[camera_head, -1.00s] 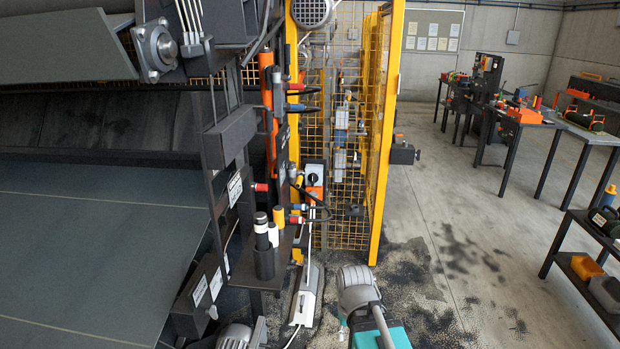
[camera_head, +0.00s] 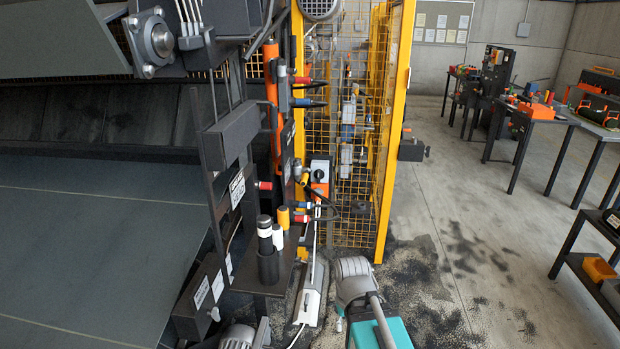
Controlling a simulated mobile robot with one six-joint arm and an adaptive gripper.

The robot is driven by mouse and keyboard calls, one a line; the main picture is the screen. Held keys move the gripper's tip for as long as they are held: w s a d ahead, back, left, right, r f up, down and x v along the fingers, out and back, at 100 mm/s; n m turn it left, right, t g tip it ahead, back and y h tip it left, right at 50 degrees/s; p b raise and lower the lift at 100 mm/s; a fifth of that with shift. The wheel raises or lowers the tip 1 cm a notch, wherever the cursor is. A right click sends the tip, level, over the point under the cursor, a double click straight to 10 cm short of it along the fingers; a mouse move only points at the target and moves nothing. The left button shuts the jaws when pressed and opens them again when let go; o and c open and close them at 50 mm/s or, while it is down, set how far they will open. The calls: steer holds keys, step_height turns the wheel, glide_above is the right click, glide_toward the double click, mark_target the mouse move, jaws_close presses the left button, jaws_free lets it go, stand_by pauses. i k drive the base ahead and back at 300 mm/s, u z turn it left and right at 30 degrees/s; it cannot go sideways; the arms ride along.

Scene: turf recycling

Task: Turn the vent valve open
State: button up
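I cannot tell for certain which part is the vent valve. A cluster of hydraulic fittings with red and blue ends (camera_head: 297,213) sits on the dark machine frame at the centre. More red and blue couplings (camera_head: 300,90) sit higher, beside an orange cylinder (camera_head: 273,95). A small grey and orange box with a dark knob (camera_head: 319,175) stands just right of the lower fittings. My arm's grey and teal links show at the bottom centre, low and apart from the fittings. My gripper is not seen in this view.
A yellow mesh guard (camera_head: 393,130) stands right of the fittings. A grey and white floor unit (camera_head: 312,300) is below. Worktables (camera_head: 535,115) stand at the right, with open, stained floor between.

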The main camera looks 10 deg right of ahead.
mark_target(306, 169)
steer(key=u, duration=0.05)
steer(key=k, duration=0.65)
steer(key=z, duration=0.25)
steer(key=i, duration=1.55)
steer(key=u, duration=0.35)
